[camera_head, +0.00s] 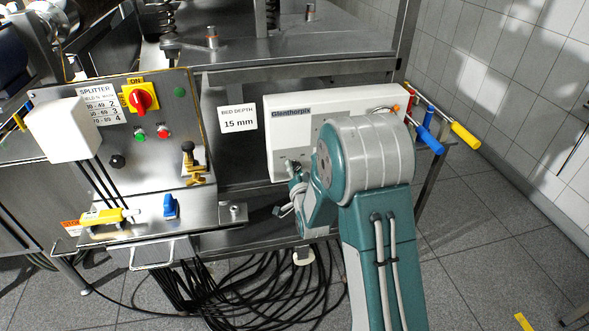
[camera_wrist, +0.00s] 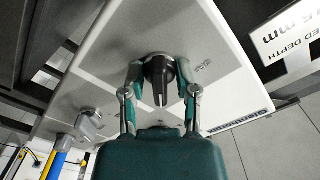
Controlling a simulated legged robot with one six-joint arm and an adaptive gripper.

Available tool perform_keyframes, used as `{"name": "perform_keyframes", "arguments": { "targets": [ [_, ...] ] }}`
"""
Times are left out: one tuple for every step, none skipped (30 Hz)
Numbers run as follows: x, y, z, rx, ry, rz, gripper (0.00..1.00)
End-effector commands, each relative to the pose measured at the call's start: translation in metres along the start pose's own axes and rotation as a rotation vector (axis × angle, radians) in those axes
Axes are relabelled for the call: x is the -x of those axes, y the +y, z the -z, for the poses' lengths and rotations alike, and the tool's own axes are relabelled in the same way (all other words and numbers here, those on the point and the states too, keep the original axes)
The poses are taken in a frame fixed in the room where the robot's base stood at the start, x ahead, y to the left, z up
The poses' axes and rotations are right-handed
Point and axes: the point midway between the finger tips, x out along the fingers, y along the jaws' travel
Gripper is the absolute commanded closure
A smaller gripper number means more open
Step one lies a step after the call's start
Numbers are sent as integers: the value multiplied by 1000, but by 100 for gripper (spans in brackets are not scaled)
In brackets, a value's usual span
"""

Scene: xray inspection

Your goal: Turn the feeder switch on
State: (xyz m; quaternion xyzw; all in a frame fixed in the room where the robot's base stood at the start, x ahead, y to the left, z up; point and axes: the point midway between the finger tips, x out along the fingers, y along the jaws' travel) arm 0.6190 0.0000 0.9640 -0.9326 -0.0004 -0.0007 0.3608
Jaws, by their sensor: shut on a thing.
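A black rotary knob (camera_wrist: 158,87) with a raised ridge sits on the face of a white control box (camera_head: 290,104). I take this knob for the feeder switch; the small print beside it is too small to read. My gripper (camera_wrist: 159,70) is shut on the knob, one finger on each side, in the wrist view. The ridge points along the gripper, toward the wrist. In the head view, my gripper (camera_head: 293,170) reaches the lower left of the box, and the knob is hard to make out there. My arm covers much of the box's right side.
Left of the box stands a steel splitter panel (camera_head: 150,185) with a red rotary switch (camera_head: 140,100) on a yellow plate, buttons and a brass lever. Blue and yellow handles (camera_head: 430,140) stick out right of the box. Black cables (camera_head: 250,290) lie on the floor below.

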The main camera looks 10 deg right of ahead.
Motion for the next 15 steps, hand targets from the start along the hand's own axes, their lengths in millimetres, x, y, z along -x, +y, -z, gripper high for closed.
{"name": "perform_keyframes", "arguments": {
  "targets": [
    [2,3,-4,-14,-11,-8,100],
    [2,3,-4,-23,-11,-8,100],
    [2,3,-4,-33,-11,-8,100],
    [2,3,-4,-39,-11,-9,100],
    [2,3,-4,-44,-11,-9,100],
    [2,3,-4,-51,-11,-9,100],
    [2,3,-4,-55,-11,-9,100],
    [2,3,-4,-57,-12,-9,100],
    [2,3,-4,-60,-12,-9,100],
    [2,3,-4,-61,-12,-9,100],
    [2,3,-4,-62,-12,-9,100],
    [2,3,-4,-63,-12,-10,100],
    [2,3,-4,-63,-12,-10,100],
    [2,3,-4,-63,-12,-10,100],
    [2,3,-4,-63,-12,-10,100]
  ]
}}
